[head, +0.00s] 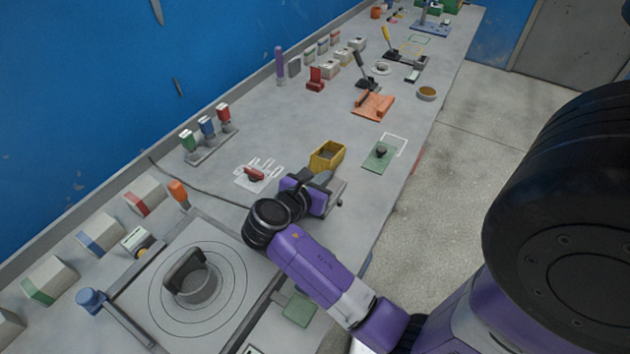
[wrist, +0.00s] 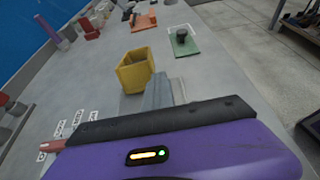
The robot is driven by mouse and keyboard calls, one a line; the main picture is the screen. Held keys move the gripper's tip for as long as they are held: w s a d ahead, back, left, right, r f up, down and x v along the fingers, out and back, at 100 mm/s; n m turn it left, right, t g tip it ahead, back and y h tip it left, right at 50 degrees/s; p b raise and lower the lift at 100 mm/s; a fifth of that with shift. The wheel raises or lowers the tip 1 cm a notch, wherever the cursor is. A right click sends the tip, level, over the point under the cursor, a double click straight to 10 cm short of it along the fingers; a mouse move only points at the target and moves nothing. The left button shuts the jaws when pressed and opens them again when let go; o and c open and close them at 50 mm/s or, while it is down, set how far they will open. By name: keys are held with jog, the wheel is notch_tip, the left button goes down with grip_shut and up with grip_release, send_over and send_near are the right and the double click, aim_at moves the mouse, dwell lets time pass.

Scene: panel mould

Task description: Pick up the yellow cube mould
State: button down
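The yellow cube mould (head: 327,155) is an open-topped, hollow box standing on the grey bench. In the wrist view the yellow cube mould (wrist: 135,72) lies just beyond my grey fingers, a little left of them. My gripper (head: 322,179) is low over the bench, on the near side of the mould. In the wrist view my gripper (wrist: 158,90) shows its fingers only partly, above the black bar and purple housing. The gap between the fingers is not clear. I see no grip on the mould, and whether a finger touches it cannot be told.
A green plate with a dark knob (head: 380,154) is right of the mould. A white stencil with a red piece (head: 254,174) is at left. An orange fixture (head: 372,106) stands farther back. The bench between the mould and the orange fixture is mostly clear.

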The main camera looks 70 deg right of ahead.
jog(key=c, duration=1.5)
grip_release()
jog(key=shift+c, duration=0.2)
